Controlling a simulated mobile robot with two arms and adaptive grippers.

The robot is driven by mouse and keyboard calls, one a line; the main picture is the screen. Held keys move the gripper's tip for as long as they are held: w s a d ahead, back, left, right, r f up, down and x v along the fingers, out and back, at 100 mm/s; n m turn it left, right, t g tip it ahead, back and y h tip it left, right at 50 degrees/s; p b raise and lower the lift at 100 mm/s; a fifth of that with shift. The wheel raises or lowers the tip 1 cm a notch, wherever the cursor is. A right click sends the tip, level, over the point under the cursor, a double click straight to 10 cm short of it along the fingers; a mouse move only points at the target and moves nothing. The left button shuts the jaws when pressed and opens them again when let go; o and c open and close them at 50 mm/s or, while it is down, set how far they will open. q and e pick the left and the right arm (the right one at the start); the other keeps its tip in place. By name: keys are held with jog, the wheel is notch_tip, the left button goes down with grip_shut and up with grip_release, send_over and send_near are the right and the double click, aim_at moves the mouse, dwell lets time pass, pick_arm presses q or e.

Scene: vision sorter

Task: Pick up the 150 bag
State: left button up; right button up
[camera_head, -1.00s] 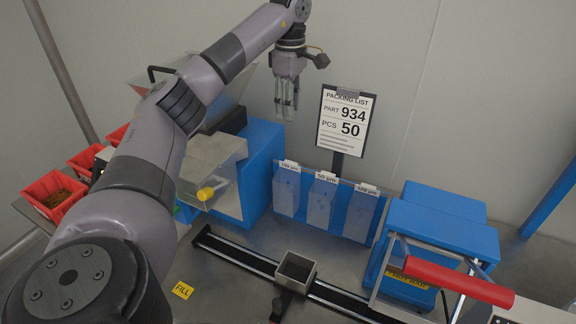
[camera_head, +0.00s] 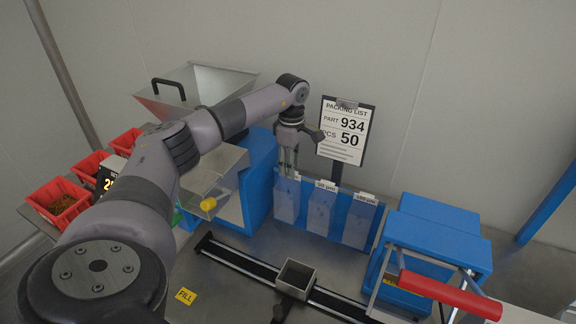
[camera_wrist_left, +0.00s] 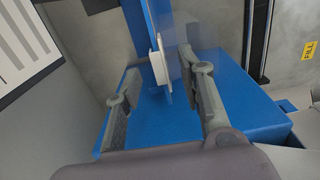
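Three clear bags with white header labels hang in a row on a blue rack (camera_head: 330,237). The left bag (camera_head: 286,203) is under my left gripper (camera_head: 288,170), and its label is mostly hidden by the fingers. The middle bag (camera_head: 320,212) and the right bag (camera_head: 359,222) have small labels that I cannot read surely, so I cannot tell which is the 150 bag. In the left wrist view my left gripper (camera_wrist_left: 165,105) is open, its fingers on either side of the left bag's white header (camera_wrist_left: 160,62), seen edge-on. My right gripper is not in view.
A packing list board (camera_head: 344,130) stands just right of my gripper. A blue sealer with a red handle (camera_head: 450,294) is at the right. A small square cup (camera_head: 295,278) sits on a black rail in front. Red bins (camera_head: 58,202) and a hopper (camera_head: 200,88) are left.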

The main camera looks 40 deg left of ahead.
pick_arm(q)
jog(key=shift+f, duration=0.65)
jog(key=shift+c, duration=0.6)
grip_shut()
